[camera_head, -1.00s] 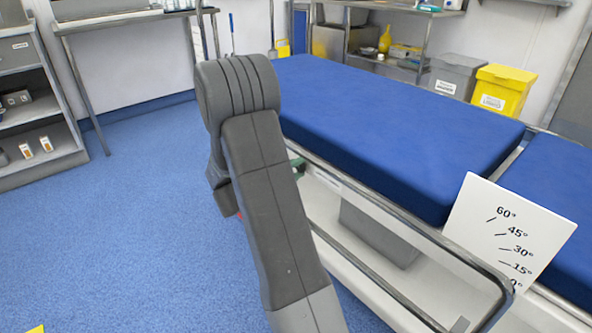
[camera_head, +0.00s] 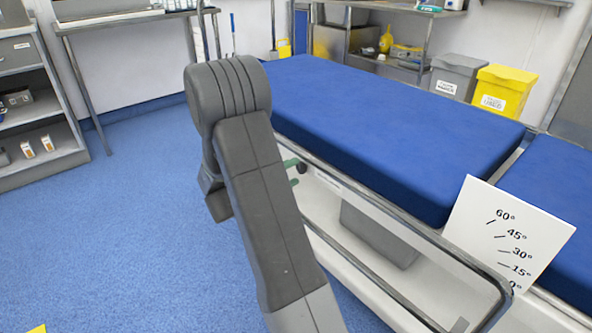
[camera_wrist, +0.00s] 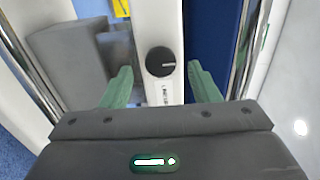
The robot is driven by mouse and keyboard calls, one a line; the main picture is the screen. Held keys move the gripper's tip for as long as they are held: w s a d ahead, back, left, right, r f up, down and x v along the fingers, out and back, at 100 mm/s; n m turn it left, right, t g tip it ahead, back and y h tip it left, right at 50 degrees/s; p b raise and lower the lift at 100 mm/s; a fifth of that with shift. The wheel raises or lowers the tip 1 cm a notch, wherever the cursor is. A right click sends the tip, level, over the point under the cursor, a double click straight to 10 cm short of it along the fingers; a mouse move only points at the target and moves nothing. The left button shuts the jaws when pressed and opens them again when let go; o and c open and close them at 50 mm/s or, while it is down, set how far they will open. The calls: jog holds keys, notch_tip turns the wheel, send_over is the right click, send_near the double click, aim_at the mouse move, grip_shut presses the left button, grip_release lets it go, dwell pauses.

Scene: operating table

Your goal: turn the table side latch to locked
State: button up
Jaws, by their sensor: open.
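The side latch is a round black knob (camera_wrist: 160,61) with a white pointer line, set on the pale side rail of the table. In the wrist view its line points right, and small lettering below it is too blurred to read surely. My gripper (camera_wrist: 159,69) is open, with one green finger on each side of the knob. I cannot tell whether either finger touches it. In the head view the knob (camera_head: 302,168) shows as a small dark spot by the green fingers; my arm hides most of the gripper.
The blue-padded operating table (camera_head: 400,130) fills the right, with a metal side rail (camera_head: 400,226) along its edge. A white angle card (camera_head: 510,235) stands at the near right. A shelf unit (camera_head: 40,130) is at the left.

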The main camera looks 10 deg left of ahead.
jog(key=p+v, duration=0.2)
jog(key=v, duration=0.9)
jog(key=shift+s+p, duration=0.15)
jog(key=shift+p, duration=0.15)
jog(key=shift+a, duration=0.15)
jog(key=b+x, duration=0.3)
jog(key=x, duration=1.1)
jog(key=shift+b, duration=0.4)
jog(key=shift+s, duration=0.1)
